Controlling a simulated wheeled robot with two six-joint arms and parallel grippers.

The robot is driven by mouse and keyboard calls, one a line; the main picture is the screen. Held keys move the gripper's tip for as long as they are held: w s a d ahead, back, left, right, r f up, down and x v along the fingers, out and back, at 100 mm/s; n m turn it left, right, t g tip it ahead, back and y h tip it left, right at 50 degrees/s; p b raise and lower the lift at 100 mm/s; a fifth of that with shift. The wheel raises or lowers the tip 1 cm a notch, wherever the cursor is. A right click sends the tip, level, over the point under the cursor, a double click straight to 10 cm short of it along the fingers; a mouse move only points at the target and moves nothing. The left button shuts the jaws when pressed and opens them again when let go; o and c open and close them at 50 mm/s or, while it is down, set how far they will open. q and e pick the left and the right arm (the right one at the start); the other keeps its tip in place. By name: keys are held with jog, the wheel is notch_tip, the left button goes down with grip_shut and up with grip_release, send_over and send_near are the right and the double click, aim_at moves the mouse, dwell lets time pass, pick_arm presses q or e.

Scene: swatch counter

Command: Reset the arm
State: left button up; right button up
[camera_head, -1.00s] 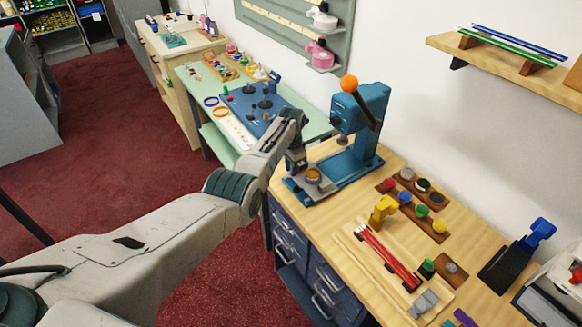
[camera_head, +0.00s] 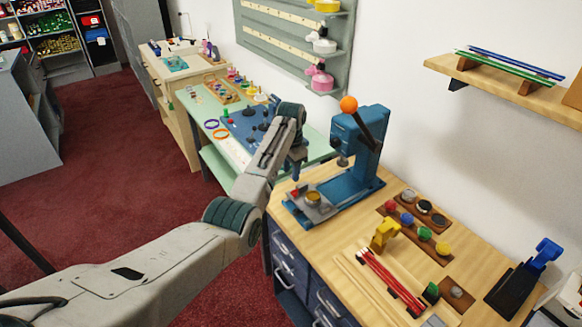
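My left arm reaches in from the lower left. Its gripper (camera_head: 296,174) points down beside the blue press, above and a little left of the round brass-coloured cup (camera_head: 313,198) on the press's grey plate. The fingers are small and dark and seen from behind the wrist, so I cannot tell whether they are open or shut. I see nothing clearly held. The blue press (camera_head: 358,145) has an orange-knobbed lever and stands on the wooden counter (camera_head: 400,250). My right gripper is out of view.
The counter also bears a yellow block (camera_head: 384,235), red sticks (camera_head: 390,280), a board of coloured knobs (camera_head: 424,234) and a dark stand with a blue clip (camera_head: 522,268). A green table (camera_head: 192,98) stands behind. A wall shelf (camera_head: 500,82) is at upper right.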

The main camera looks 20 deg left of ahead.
pick_arm(q)
jog(key=shift+r, duration=1.2)
